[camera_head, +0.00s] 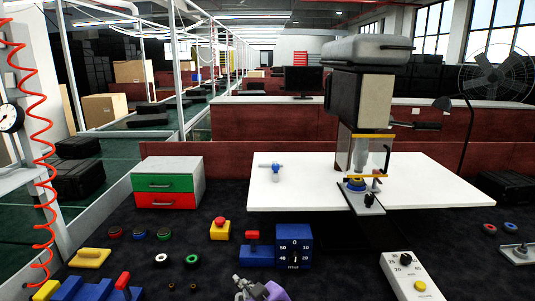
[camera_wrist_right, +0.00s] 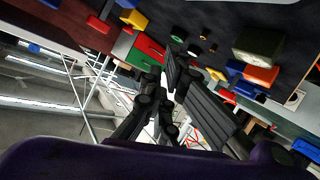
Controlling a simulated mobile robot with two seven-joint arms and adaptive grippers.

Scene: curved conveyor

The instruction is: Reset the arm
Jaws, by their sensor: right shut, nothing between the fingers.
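My right gripper (camera_head: 243,284) shows at the bottom edge of the head view, grey with a purple wrist part behind it. It is above the dark front surface and mostly cut off by the frame. In the right wrist view my right gripper (camera_wrist_right: 168,78) has its dark fingers shut, with nothing held between them. The wrist view is tilted, and the tabletop things lie past the fingers. My left gripper is not in view.
The dark tabletop holds a green-and-red drawer box (camera_head: 168,184), a yellow button box with red top (camera_head: 220,229), a blue meter (camera_head: 294,247) and a white control box (camera_head: 411,277). A press machine (camera_head: 363,103) stands over a white board (camera_head: 440,178). A red coiled cord (camera_head: 42,150) hangs left.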

